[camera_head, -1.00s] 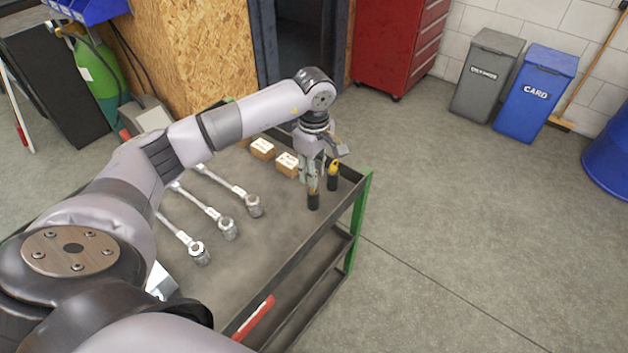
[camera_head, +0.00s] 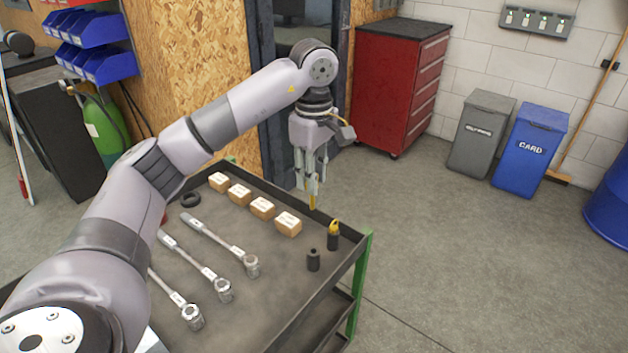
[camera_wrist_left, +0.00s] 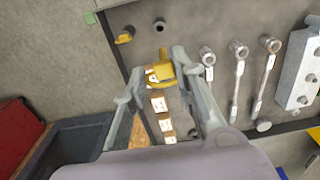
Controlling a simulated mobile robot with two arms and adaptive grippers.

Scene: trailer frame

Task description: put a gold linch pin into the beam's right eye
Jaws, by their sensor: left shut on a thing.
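My left gripper (camera_head: 312,188) is shut on a gold linch pin (camera_head: 313,204) and holds it upright above the far right end of the cart. In the left wrist view the held pin (camera_wrist_left: 162,70) shows between the two fingers. A second gold pin (camera_head: 334,227) stands in a black holder near the cart's right corner. An empty black holder (camera_head: 313,261) stands beside it, below my gripper. I cannot make out the beam or its right eye in these views. My right gripper is not in view.
The dark cart top (camera_head: 275,295) carries several wrenches (camera_head: 222,288), several small labelled wooden blocks (camera_head: 262,207) and a black ring (camera_head: 190,200). A red drawer cabinet (camera_head: 395,90) and grey and blue bins (camera_head: 531,150) stand behind.

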